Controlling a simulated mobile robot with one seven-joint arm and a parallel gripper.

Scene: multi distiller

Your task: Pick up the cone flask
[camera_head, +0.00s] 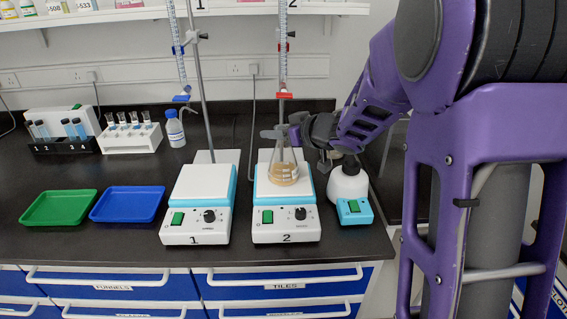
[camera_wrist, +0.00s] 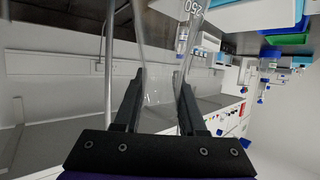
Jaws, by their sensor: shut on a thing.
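The cone flask (camera_head: 284,172) is clear glass with a pale tan layer at its bottom. In the head view it is over the white top of the stirrer marked 2 (camera_head: 287,212), below the burette with the red tap (camera_head: 283,95). I cannot tell whether its base touches the plate. My gripper (camera_head: 288,134) reaches in from the right and is shut on the flask's neck. In the wrist view the clear flask glass (camera_wrist: 158,75) is between the two dark fingers (camera_wrist: 158,95). The flask's base is out of the wrist view.
Stirrer 1 (camera_head: 197,206) stands to the left under another burette. A white bottle on a small blue-fronted device (camera_head: 348,190) is close on the right. Blue (camera_head: 127,204) and green (camera_head: 58,208) trays, tube racks and a blue-capped bottle (camera_head: 175,131) are farther left. Metal stand rods rise behind the stirrers.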

